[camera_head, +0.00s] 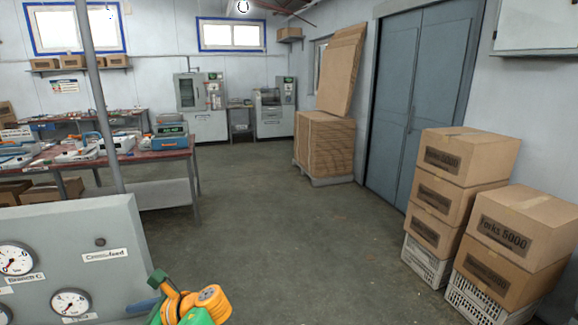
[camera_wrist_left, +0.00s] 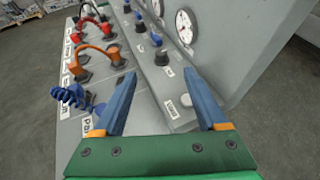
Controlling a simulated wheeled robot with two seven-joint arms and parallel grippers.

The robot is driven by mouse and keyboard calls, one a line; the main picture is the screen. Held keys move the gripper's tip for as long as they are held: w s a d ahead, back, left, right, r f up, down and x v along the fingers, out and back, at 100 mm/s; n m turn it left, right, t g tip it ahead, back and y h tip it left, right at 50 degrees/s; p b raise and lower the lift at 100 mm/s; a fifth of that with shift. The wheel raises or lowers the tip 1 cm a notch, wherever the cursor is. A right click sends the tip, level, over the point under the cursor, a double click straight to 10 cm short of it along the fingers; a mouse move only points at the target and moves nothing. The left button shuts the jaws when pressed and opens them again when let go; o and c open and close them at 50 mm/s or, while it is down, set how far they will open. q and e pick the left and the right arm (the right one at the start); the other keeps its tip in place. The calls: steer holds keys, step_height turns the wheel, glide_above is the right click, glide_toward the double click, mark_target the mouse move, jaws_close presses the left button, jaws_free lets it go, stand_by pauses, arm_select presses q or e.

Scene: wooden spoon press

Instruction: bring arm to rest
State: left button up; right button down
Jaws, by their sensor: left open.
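My left gripper (camera_wrist_left: 162,78) is open in the left wrist view, its two blue fingers spread apart with nothing between them. Beyond the fingers is the grey control panel (camera_wrist_left: 150,95). It has an orange lever handle (camera_wrist_left: 97,50), a red lever handle (camera_wrist_left: 90,29), a blue coiled part (camera_wrist_left: 68,95) and several dark knobs with blue tops. I cannot tell whether the fingers touch the panel. In the head view my green and orange left arm shows at the bottom, beside the panel's right edge. My right gripper is in neither view.
The grey panel housing (camera_head: 80,235) with round gauges (camera_head: 70,303) fills the lower left. Stacked cartons (camera_head: 470,155) on crates stand at the right. A cluttered red-topped workbench (camera_head: 170,154) is at the left. The floor (camera_head: 290,230) between is clear.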

arm_select(q)
steer(key=s+d+f+n+t+h, duration=0.1)
steer(key=s+d+f+n+h, duration=0.25)
steer(key=s+d+f, duration=0.35)
steer(key=s+d+f+n+h, duration=0.2)
steer(key=d+f+h, duration=0.2)
steer(key=f, duration=0.6)
steer(key=s+d+r+n+t+h, duration=0.1)
steer(key=s+d+n+h, duration=0.2)
steer(key=s+n, duration=0.35)
steer(key=s+d+r+n+t+h, duration=0.1)
steer(key=s+d+r+n+h, duration=0.15)
steer(key=s+n, duration=0.4)
steer(key=s+f+m+g+b, duration=0.25)
steer(key=f+b, duration=0.25)
steer(key=f, duration=1.7)
steer(key=s+a+f+b, duration=0.2)
steer(key=s+f+b, duration=0.3)
steer(key=s+f, duration=0.8)
step_height(320, 180, down, 3)
steer(key=shift+s+a+r, duration=0.1)
steer(key=shift+s+a, duration=0.05)
steer(key=shift+s, duration=0.05)
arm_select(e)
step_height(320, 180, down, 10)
